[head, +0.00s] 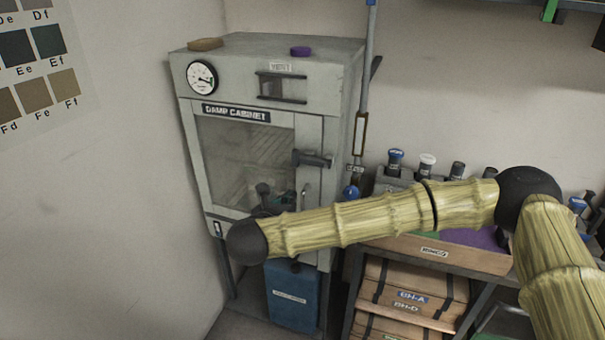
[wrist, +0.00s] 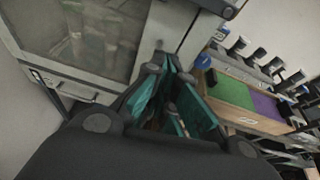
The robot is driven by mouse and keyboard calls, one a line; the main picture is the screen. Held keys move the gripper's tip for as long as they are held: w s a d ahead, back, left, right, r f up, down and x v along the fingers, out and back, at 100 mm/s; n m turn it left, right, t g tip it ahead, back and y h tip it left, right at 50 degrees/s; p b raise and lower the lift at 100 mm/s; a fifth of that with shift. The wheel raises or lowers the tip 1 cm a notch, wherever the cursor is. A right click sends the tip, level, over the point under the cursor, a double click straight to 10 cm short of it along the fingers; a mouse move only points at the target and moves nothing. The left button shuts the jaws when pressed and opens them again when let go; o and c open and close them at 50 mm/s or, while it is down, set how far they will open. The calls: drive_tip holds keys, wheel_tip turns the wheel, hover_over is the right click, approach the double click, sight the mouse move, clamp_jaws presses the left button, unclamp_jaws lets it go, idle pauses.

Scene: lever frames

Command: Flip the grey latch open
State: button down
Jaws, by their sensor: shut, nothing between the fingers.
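The grey latch (head: 312,158) sits on the right edge of the damp cabinet's door (head: 245,165), lying roughly level across the door and frame. In the wrist view a dark grey piece at the top edge, likely the latch (wrist: 222,8), is partly cut off. My gripper (head: 287,198), with teal fingers, is below and left of the latch in the head view, apart from it in the picture. It is partly hidden behind my arm. In the wrist view my gripper (wrist: 170,92) is shut and empty, pointing toward the lower right of the cabinet front.
The damp cabinet (head: 335,90) stands on legs against the wall. A blue bin (head: 292,298) is under it. To the right is a shelf with bottles (head: 395,160), a tray (head: 440,250) and boxes (head: 410,295). A vertical pole (head: 364,90) stands beside the cabinet.

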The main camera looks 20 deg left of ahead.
sight(312, 161)
drive_tip(key=shift+w+r+m, duration=0.25)
drive_tip(key=shift+r+m, duration=0.35)
drive_tip(key=shift+r, duration=0.2)
drive_tip(key=shift+w+d+r+p, duration=0.1)
drive_tip(key=shift+w+r+p, duration=0.1)
drive_tip(key=shift+w+p, duration=1.75)
drive_tip(key=shift+w+d+r+p, duration=0.15)
drive_tip(key=shift+w+p, duration=0.85)
drive_tip(key=shift+w, duration=1.75)
drive_tip(key=shift+a+f+b, duration=0.1)
drive_tip(key=shift+a+b, duration=0.1)
drive_tip(key=shift+b, duration=0.25)
